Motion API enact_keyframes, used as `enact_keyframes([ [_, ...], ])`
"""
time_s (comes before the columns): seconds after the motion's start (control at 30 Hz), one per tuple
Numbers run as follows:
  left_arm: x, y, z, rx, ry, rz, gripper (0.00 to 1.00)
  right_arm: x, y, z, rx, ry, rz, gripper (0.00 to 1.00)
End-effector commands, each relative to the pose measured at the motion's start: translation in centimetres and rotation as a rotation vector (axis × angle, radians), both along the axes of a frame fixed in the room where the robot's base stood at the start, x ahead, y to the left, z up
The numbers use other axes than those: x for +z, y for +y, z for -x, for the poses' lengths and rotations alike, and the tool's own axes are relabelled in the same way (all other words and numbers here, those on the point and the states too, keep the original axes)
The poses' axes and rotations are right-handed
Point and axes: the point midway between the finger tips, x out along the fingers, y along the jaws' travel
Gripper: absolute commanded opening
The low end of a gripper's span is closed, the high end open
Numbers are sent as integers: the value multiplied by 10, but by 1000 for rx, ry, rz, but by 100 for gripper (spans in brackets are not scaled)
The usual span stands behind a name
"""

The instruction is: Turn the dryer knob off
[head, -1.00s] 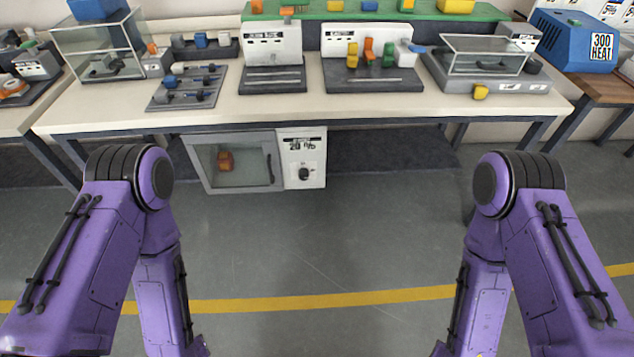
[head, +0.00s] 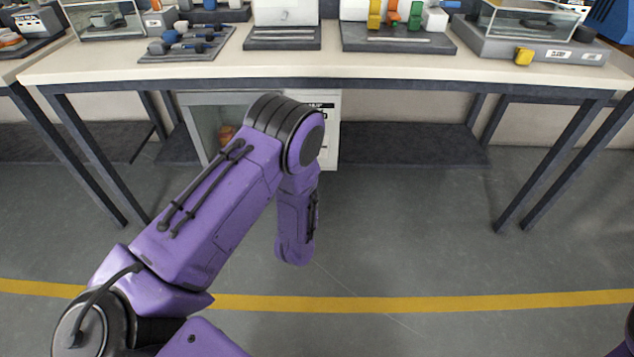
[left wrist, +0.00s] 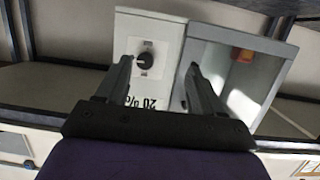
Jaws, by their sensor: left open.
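The dryer (head: 331,155) is a pale cabinet under the table, with a glass door on its left; my left arm covers much of its front in the head view. In the left wrist view the dryer's white panel (left wrist: 170,35) appears upside down, with a round black knob (left wrist: 145,61) and "20 %" lettering. My left gripper (left wrist: 160,65) is open and empty, its fingers pointing at the panel. The knob lies between the fingers in that view, nearer the left finger. I cannot tell how far the fingertips are from it. My right gripper is out of view.
The table (head: 290,68) stands above the dryer, its edge and legs close by. An orange object (head: 227,134) shows behind the dryer's glass door. Fixtures and a tool tray (head: 190,45) stand on the table. The floor (head: 420,240) in front is clear.

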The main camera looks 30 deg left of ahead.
Motion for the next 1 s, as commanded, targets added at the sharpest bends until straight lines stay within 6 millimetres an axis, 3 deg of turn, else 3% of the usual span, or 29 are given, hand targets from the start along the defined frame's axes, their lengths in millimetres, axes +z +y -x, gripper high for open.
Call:
enact_keyframes([
  [0.03,-14,3,-25,4,-79,-39,67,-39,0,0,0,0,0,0],
  [0.13,4,7,-54,15,-186,-98,67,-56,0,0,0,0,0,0],
  [0.3,21,13,-75,26,-245,-130,67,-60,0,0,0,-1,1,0],
  [0.7,19,56,-143,26,-242,-127,67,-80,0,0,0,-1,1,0],
  [1.0,22,64,-157,24,-238,-129,67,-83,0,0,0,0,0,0],
])
